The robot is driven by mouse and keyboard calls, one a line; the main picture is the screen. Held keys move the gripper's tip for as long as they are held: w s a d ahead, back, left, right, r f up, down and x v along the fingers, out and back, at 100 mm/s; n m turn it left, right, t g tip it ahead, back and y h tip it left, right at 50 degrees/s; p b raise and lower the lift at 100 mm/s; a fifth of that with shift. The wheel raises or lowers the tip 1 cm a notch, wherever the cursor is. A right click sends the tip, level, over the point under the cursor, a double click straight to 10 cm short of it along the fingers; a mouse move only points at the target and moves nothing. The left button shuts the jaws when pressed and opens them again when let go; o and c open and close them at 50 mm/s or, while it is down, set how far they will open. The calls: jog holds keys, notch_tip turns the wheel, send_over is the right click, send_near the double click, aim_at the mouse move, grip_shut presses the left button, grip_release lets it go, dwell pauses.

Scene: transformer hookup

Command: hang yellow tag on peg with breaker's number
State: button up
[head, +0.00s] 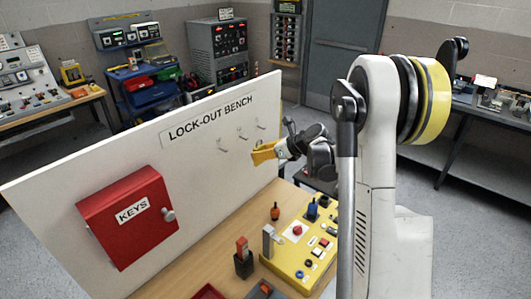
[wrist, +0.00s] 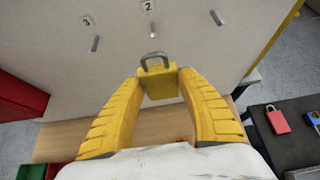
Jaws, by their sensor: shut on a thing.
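My gripper (head: 264,153) is shut on the yellow tag (wrist: 158,83), a padlock-like piece with a grey loop on top. The wrist view shows it between the yellow fingertips (wrist: 158,88), loop upward. Three pegs stick out of the white board: peg 3 (wrist: 95,43), peg 2 (wrist: 152,33) and a right-hand peg (wrist: 216,18) whose number is out of view. The tag's loop appears just below peg 2 in the wrist view; I cannot tell its distance from the board. In the head view the gripper is below the right-hand peg (head: 260,124). No breaker number is readable.
A red KEYS box (head: 130,218) is mounted on the board's left. A yellow control panel (head: 300,250) and a black stand with a red piece (head: 242,262) are on the wooden bench. Red (wrist: 277,121) and blue (wrist: 314,121) padlock-like pieces lie on a dark surface at right.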

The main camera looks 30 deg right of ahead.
jog(key=p, duration=0.1)
send_near(240, 148)
jog(key=shift+x, duration=2.35)
jog(key=shift+b+x, duration=0.65)
jog(key=shift+x, duration=0.15)
jog(key=shift+w+d, duration=0.1)
jog(key=o, duration=1.1)
